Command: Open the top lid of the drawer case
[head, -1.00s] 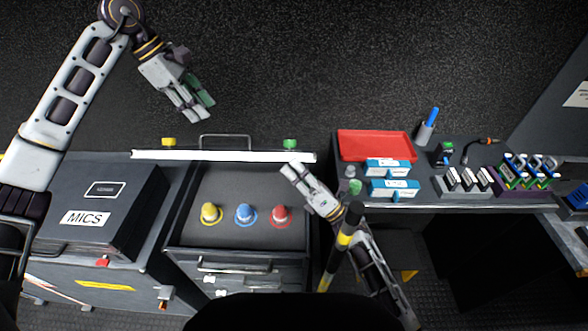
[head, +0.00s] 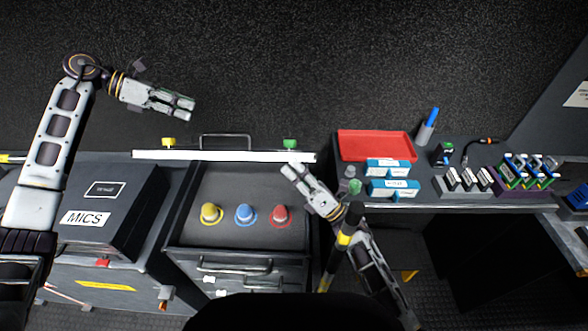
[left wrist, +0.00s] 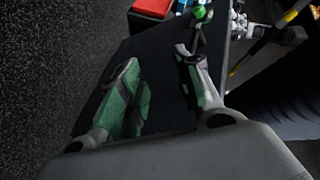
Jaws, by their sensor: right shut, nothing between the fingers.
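The drawer case (head: 178,238) stands below the middle of the head view. Its top compartment is uncovered and shows a yellow, a blue and a red cone-shaped piece inside. The top lid (head: 225,156) appears raised at the back edge, seen nearly edge-on as a pale strip, with a handle (head: 225,136) and yellow and green latches behind it. My left gripper (head: 192,107) is beyond the lid, apart from it, with open, empty fingers, also seen in the left wrist view (left wrist: 160,95). My right gripper (head: 286,170) is shut and empty by the compartment's right back corner.
A black MICS case (head: 120,205) stands left of the drawer case. To the right, a counter holds a red tray (head: 374,145), blue-and-white boxes (head: 394,188) and a pen cup (head: 424,134). The dark floor behind the lid is clear.

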